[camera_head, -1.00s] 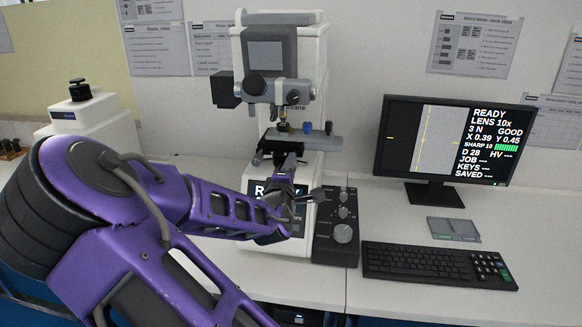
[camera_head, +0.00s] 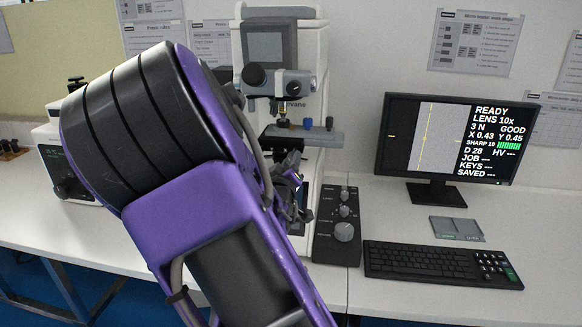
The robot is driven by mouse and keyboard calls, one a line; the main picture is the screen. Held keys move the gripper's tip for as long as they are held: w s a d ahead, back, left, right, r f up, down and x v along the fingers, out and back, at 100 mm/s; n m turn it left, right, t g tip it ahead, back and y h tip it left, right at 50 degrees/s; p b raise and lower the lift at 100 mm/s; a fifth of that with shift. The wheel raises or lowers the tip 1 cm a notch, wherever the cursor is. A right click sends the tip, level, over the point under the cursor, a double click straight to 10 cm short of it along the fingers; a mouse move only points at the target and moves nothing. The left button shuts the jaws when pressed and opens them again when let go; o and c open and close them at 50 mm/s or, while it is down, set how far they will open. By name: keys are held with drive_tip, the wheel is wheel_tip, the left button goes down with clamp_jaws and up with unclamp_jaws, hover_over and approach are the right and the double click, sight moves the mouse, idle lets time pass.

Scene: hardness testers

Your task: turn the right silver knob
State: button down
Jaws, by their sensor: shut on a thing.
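The hardness tester (camera_head: 310,60) stands at the back centre with its stage (camera_head: 318,138) below the lens turret. My gripper (camera_head: 291,163) is just under the front of the stage, largely hidden behind my purple arm. Its jaws are shut at the stage's knobs. The right silver knob is hidden by the gripper and cannot be made out. The monitor (camera_head: 452,140) reads READY, LENS 10x, X 0.43 and Y 0.45.
A black control box (camera_head: 338,250) with several knobs stands right of the tester's base. A keyboard (camera_head: 440,268) and a small grey pad (camera_head: 456,228) lie on the bench farther right. Another white machine (camera_head: 55,165) stands at the left.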

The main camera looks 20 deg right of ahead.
drive_tip(key=m+b, duration=0.3)
drive_tip(key=m, duration=0.1)
drive_tip(key=shift+f+m, duration=0.1)
drive_tip(key=shift+m, duration=0.2)
drive_tip(key=m+b, duration=0.3)
drive_tip(key=shift+m, duration=0.4)
drive_tip(key=m+b, duration=0.1)
drive_tip(key=m, duration=0.2)
drive_tip(key=shift+m+b, duration=0.3)
drive_tip(key=m, duration=0.3)
drive_tip(key=shift+r, duration=0.2)
drive_tip(key=m, duration=0.6)
drive_tip(key=shift+w+a+m, duration=0.1)
drive_tip(key=shift+m, duration=0.3)
drive_tip(key=m, duration=0.6)
drive_tip(key=shift+r, duration=0.1)
drive_tip(key=shift+m, duration=0.4)
